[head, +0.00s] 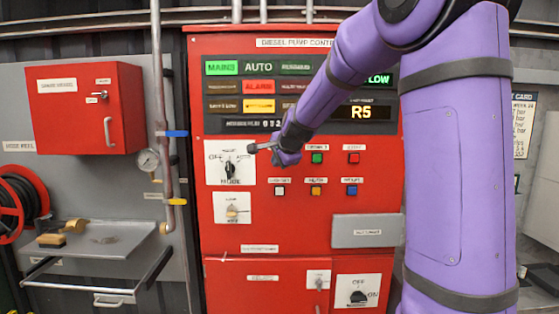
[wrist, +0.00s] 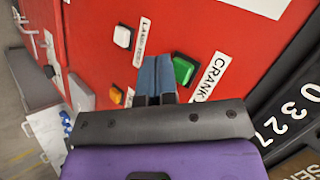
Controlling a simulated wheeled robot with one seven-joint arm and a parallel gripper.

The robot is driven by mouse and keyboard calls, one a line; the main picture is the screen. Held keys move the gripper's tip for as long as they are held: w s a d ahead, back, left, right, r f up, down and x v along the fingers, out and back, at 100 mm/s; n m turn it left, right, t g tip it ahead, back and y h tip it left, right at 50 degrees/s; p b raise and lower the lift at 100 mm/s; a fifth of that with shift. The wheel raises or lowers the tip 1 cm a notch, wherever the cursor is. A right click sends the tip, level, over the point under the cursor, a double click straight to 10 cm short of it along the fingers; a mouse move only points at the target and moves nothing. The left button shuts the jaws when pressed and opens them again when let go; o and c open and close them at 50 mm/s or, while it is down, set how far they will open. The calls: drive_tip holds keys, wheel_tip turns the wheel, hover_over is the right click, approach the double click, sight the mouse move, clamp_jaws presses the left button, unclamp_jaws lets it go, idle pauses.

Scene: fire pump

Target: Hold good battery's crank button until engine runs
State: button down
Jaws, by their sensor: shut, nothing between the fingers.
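The red diesel pump control panel (head: 290,232) fills the middle of the head view. A green button (head: 317,158) sits on it, with a red button (head: 354,158) to its right. In the wrist view the green button (wrist: 183,70) has a label starting "CRANK" (wrist: 211,76), partly hidden by my gripper. My gripper (head: 254,148) is shut and empty in front of the panel. In the wrist view its blue fingertips (wrist: 155,62) are just beside the green button; I cannot tell whether they touch the panel. The lower display (head: 361,112) reads "R5"; the one above ends in "LOW".
White (head: 279,191), amber (head: 316,191) and blue (head: 351,190) buttons form a lower row. The mode dial (head: 229,170) is left of them. A pipe with a gauge (head: 148,161) stands left of the panel. My forearm covers part of the displays.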

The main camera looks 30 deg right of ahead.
drive_tip(key=shift+w+d, duration=0.1)
drive_tip(key=shift+w, duration=0.05)
idle(0.6)
drive_tip(key=shift+w+d, duration=0.15)
drive_tip(key=shift+w, duration=0.05)
drive_tip(key=shift+w+d, duration=0.3)
drive_tip(key=shift+w, duration=0.1)
idle(2.1)
drive_tip(key=shift+a, duration=0.1)
idle(0.4)
drive_tip(key=shift+s+a, duration=0.45)
drive_tip(key=shift+s, duration=0.4)
drive_tip(key=shift+s+a, duration=0.7)
drive_tip(key=shift+s, duration=0.3)
drive_tip(key=shift+s+a, duration=0.7)
drive_tip(key=shift+s, duration=0.25)
